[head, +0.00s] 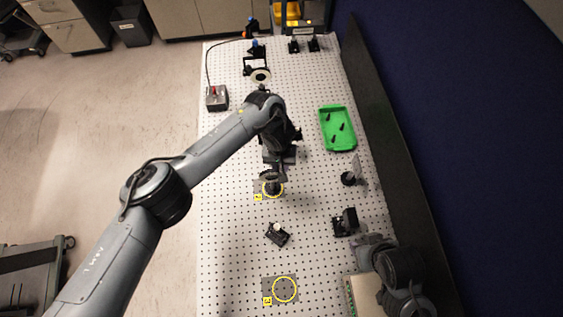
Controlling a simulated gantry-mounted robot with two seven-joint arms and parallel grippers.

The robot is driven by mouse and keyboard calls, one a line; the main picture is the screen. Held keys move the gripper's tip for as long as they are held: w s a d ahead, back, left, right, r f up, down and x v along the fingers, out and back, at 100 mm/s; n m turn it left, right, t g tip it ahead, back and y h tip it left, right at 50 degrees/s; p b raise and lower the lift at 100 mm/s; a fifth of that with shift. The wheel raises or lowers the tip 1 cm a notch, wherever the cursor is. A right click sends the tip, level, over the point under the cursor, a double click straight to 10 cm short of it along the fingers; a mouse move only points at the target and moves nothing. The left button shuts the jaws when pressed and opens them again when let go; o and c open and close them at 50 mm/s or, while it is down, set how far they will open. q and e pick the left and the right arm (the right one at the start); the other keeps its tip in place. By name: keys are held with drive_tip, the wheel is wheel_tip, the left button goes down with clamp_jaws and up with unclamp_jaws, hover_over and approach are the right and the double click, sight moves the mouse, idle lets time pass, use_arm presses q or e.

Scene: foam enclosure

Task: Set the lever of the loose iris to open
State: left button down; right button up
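My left arm reaches in from the left over the perforated board, and its gripper (277,168) points down above the upper yellow ring mark (281,192). A small dark round part (270,187), possibly the loose iris, stands within that ring, just below the gripper. Its lever is too small to make out. I cannot tell whether the fingers touch it or whether they are open or shut. My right gripper (370,242) is at the lower right, beside a black mount (345,222); its fingers are not clear.
A second yellow ring mark (285,289) lies empty at the front. A small black part (277,234) sits between the rings. A green tray (350,146) holds several dark pieces. A round disc mount (260,76) and grey box (217,97) stand further back. A dark wall (385,130) bounds the right.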

use_arm(q)
drive_tip(key=p, duration=0.1)
drive_tip(key=a+h+p, duration=0.1)
drive_tip(key=p, duration=0.1)
drive_tip(key=a+r+h+p, duration=0.1)
drive_tip(key=shift+s+a, duration=0.1)
drive_tip(key=shift+s, duration=0.2)
drive_tip(key=shift+a+f+h+p, duration=0.1)
drive_tip(key=shift+a+h+p, duration=0.2)
drive_tip(key=shift+h+p, duration=0.35)
drive_tip(key=shift+a+f+t+h+p, duration=0.15)
drive_tip(key=shift+a+t+h+p, duration=0.15)
drive_tip(key=shift+a+h, duration=0.4)
drive_tip(key=shift+d, duration=0.15)
drive_tip(key=c, duration=0.9)
unclamp_jaws()
